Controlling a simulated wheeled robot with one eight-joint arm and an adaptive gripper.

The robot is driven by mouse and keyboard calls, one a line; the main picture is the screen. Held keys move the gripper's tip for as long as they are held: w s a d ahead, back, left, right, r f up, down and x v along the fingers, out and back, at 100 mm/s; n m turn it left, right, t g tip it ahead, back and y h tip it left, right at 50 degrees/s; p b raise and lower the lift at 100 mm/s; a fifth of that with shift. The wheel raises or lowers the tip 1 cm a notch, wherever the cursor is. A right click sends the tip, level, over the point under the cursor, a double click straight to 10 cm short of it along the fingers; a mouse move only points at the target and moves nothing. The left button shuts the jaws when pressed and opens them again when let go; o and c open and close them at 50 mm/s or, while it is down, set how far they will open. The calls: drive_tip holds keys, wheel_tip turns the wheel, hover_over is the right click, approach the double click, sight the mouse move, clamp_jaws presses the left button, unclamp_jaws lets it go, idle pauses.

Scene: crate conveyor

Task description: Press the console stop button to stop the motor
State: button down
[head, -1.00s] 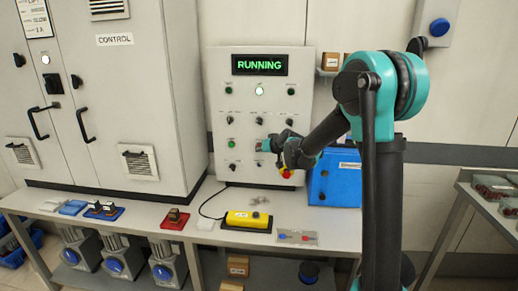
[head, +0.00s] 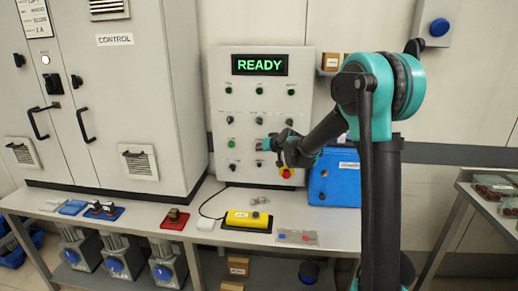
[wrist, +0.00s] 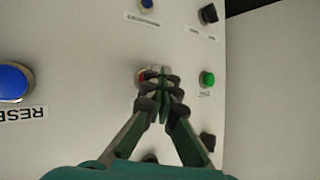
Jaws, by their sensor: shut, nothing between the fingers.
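The console (head: 219,105) is an upright pale panel with rows of small buttons and knobs. Its display (head: 259,65) reads READY in green letters. My gripper (head: 266,146) is at the middle of the panel, with its fingers pointing at the face. In the wrist view my gripper (wrist: 162,78) is shut and empty. A small red button (wrist: 142,76) with a pale rim shows partly behind the fingertips, which hide the rest of it and its label. The tips are at or very near it; I cannot tell whether they touch.
A larger red knob (head: 287,172) sits on the panel just below my gripper. A green button (wrist: 207,79) and a blue button (wrist: 14,82) marked RESET flank the fingers. A yellow box (head: 247,219) and a blue case (head: 335,177) stand on the bench.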

drive_tip(key=shift+s, duration=0.9)
drive_tip(key=shift+s, duration=0.1)
drive_tip(key=s, duration=0.4)
drive_tip(key=shift+s+a, duration=0.15)
drive_tip(key=shift+s, duration=0.25)
idle(0.4)
drive_tip(key=s+d+f+m+g+h, duration=0.1)
drive_tip(key=s+d+f+g+h, duration=0.1)
drive_tip(key=s+d+f, duration=0.3)
drive_tip(key=s+d+f+m+g+h, duration=0.2)
drive_tip(key=s+d+f, duration=0.3)
drive_tip(key=s+d, duration=0.9)
drive_tip(key=s+d+f+m+g+h, duration=0.1)
drive_tip(key=s+d+f+h, duration=0.2)
drive_tip(key=s+d, duration=0.6)
drive_tip(key=s+f, duration=0.2)
drive_tip(key=s, duration=0.6)
drive_tip(key=shift+d+g, duration=0.25)
drive_tip(key=shift+g, duration=0.15)
